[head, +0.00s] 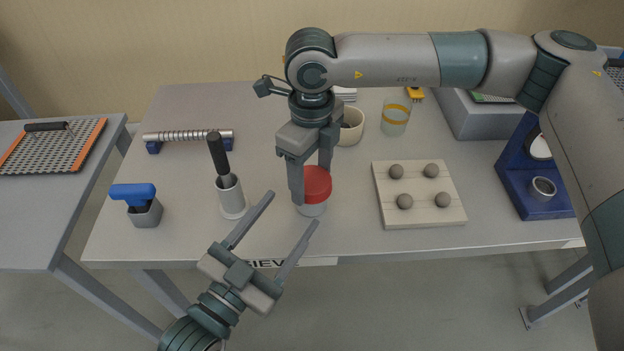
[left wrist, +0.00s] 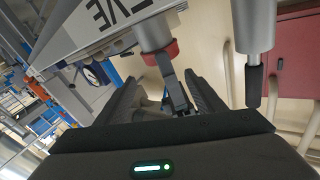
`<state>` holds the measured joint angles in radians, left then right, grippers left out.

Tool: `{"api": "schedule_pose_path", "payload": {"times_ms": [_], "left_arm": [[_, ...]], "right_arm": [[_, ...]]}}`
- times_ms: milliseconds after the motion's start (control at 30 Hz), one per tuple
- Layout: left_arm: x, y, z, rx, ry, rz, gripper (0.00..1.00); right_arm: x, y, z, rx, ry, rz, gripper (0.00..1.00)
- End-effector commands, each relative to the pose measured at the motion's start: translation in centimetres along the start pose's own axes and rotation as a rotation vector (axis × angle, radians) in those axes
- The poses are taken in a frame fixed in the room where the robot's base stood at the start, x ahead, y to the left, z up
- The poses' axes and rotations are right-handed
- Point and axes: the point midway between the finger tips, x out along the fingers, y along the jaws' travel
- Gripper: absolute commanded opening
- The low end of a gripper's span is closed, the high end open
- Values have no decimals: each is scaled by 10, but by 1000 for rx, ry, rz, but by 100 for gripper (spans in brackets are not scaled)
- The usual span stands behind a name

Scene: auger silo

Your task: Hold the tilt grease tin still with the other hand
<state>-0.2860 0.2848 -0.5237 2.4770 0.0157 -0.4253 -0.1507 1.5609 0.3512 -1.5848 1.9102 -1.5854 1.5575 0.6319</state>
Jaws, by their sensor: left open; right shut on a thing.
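The grease tin (head: 311,209) has a pale body and a red lid (head: 318,184). It stands upright near the table's front edge. My right gripper (head: 311,187) comes down from above and is shut on the red lid, one finger hiding its left side. My left gripper (head: 292,209) is open and empty, with its fingers pointing up toward the tin from the front edge. In the left wrist view the tin's body (left wrist: 153,32) and red lid (left wrist: 161,52) show just beyond my open left fingers (left wrist: 170,88).
A white holder (head: 231,198) with a black-handled tool stands left of the tin. A blue-topped grey block (head: 146,212) is farther left. A board with several balls (head: 420,216) lies to the right. A cream cup (head: 351,127) and a glass jar (head: 395,117) stand behind.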

Motion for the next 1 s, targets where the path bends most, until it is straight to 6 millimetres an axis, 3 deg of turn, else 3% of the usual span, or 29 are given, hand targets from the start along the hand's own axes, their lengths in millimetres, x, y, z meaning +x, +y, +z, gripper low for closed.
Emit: {"api": "schedule_pose_path", "payload": {"times_ms": [67, 200, 400, 1000], "left_arm": [[0, -15, -12, -54, -14, -22, 62], [-1, -7, 20, -146, -134, 10, 62], [-4, -2, 41, -220, -225, 27, 62], [-1, -2, 45, -229, -238, 29, 62]], "right_arm": [[0, 0, 0, 0, 0, 0, 48], [0, 0, 0, 0, 0, 0, 48], [0, 0, 0, 0, 0, 0, 48], [0, 0, 0, 0, 0, 0, 48]]}}
